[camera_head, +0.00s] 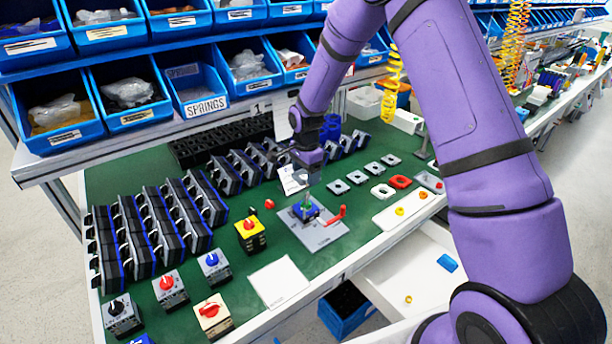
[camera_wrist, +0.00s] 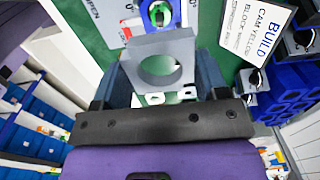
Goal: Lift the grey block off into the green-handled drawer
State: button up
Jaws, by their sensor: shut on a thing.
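In the wrist view, a grey block (camera_wrist: 162,62) with a large round hole is held between the two fingers of my gripper (camera_wrist: 165,85). A green-knobbed switch (camera_wrist: 158,14) shows just beyond the block. In the head view, my gripper (camera_head: 308,184) points down over the blue-bodied switch (camera_head: 306,211), which sits on a grey plate with a red lever (camera_head: 334,216). I cannot make out the grey block clearly there. A white drawer (camera_head: 410,278) stands open below the bench front, with a blue piece and an orange ring inside. No green handle is visible.
Rows of black modules (camera_head: 150,235) fill the bench's left. Blue bins (camera_head: 125,95) overhang the back. A white card (camera_head: 279,282) lies at the front edge.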

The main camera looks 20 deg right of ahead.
notch_tip(320, 180, up, 7)
dwell(1.4)
dwell(0.5)
